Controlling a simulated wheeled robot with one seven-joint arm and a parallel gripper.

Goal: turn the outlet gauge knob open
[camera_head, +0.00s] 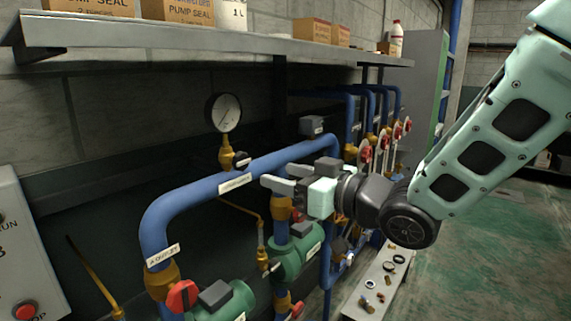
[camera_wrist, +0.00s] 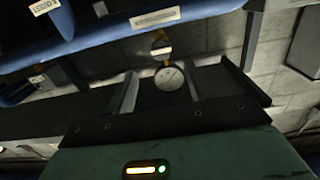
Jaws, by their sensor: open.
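The gauge (camera_head: 223,112) has a round white dial and stands on a brass fitting (camera_head: 226,155) above the blue pipe.
The labelled blue pipe (camera_head: 235,182) runs below the gauge. Green pumps (camera_head: 298,252) and a red-handled valve (camera_head: 182,296) stand lower. A shelf (camera_head: 200,45) with boxes hangs above. A bench (camera_head: 372,290) with small parts is at lower right. The green floor at right is open.

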